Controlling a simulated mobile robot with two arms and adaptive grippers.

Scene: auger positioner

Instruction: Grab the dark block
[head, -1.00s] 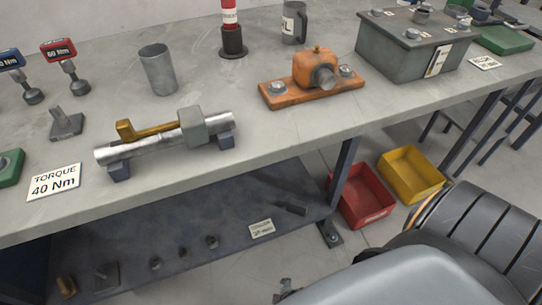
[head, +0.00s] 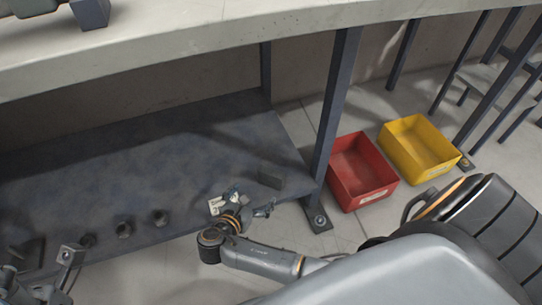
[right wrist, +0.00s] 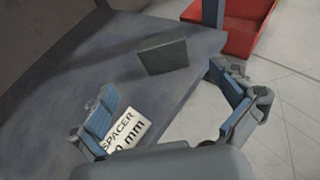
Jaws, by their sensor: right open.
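The dark block (head: 271,178) is a small dark grey slab near the right end of the lower shelf (head: 150,155). In the right wrist view the dark block (right wrist: 162,55) stands on the shelf close to its edge, ahead of my fingers. My right gripper (head: 248,201) is open and empty, at the shelf's front edge, a short way from the block. In the right wrist view the fingers of my right gripper (right wrist: 165,88) are spread wide, with the block beyond the gap and not touched. My left gripper (head: 68,256) shows only in part at the lower left.
A white spacer label (right wrist: 125,125) lies on the shelf by the left finger. Several small dark parts (head: 124,229) sit along the shelf front. A table leg (head: 334,105) stands right of the block. Red (head: 362,197) and yellow (head: 420,172) bins are on the floor.

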